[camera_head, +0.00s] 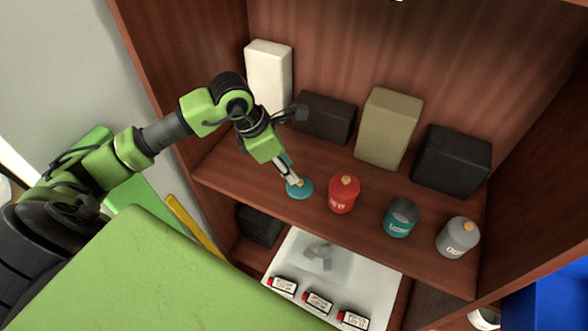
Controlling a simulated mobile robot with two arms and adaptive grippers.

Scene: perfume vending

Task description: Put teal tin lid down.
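The teal tin lid (300,190) is a flat round disc at the left part of the wooden shelf, at or just above the shelf surface; I cannot tell if it touches. My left gripper (294,181) reaches down from above, and its fingers appear closed on the lid's small knob. The teal tin (401,218) stands upright and open on the shelf, to the right of the red tin. My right gripper is not in view.
A red tin (343,196) and a grey tin (458,239), both lidded, stand on the same shelf (240,178). White, dark and olive boxes (388,128) stand along the back. Below, a white tray (345,287) holds small red-capped bottles (317,303).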

